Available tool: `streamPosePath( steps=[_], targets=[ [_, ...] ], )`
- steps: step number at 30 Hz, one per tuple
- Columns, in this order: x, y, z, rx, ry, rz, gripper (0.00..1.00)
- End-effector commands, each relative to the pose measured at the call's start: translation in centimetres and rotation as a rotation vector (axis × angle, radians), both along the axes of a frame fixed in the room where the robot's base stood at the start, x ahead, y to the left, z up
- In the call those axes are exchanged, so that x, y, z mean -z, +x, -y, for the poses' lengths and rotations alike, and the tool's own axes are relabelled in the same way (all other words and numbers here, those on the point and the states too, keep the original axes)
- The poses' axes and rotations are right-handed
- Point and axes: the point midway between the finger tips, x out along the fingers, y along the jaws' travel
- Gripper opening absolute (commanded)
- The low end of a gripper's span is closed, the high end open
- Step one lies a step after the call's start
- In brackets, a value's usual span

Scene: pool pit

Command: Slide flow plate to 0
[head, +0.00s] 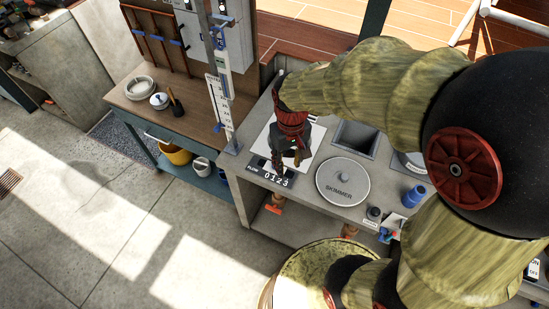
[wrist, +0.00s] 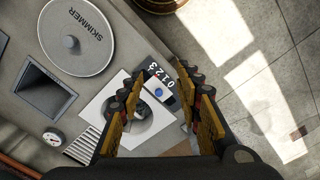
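The flow station on the grey counter has a white square plate (wrist: 95,112) with a dark round opening, and a blue knob (wrist: 158,92) close to its edge. A black strip marked FLOW 0 1 2 3 (head: 270,175) lies along the front side; it also shows in the wrist view (wrist: 170,82). My gripper (head: 287,163) points down over the plate near the strip. In the wrist view its fingers (wrist: 158,74) are apart, with the knob between them in the picture. Nothing is held. I cannot tell the finger height or which number the plate is at.
A round SKIMMER lid (head: 343,181) lies right of the plate, with a square recess (head: 355,138) behind it. A vertical gauge post (head: 222,100) stands at left. A blue cup (head: 415,195) is at the right. The floor in front is clear.

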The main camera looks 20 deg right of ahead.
Motion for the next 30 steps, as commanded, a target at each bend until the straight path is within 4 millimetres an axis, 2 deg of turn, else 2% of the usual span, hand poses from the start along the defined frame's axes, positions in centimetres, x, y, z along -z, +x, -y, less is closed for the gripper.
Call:
streamPosePath(
  steps=[3,9,11,13,14,20,30],
  targets=[
    [3.7,2.4,0.0,-0.052,0.002,-0.069,0.34],
    [9.3,6.5,-0.1,-0.161,0.009,-0.092,0.34],
    [10.1,8.3,-0.1,-0.2,0.009,-0.065,0.34],
    [9.5,10.7,-0.1,-0.246,0.006,-0.009,0.34],
    [9.3,11.3,-0.1,-0.265,0.004,0.007,0.34],
    [10.3,11.4,-0.1,-0.313,0.003,0.016,0.34],
    [15.3,11.4,-0.1,-0.311,0.003,0.016,0.34]
  ],
)
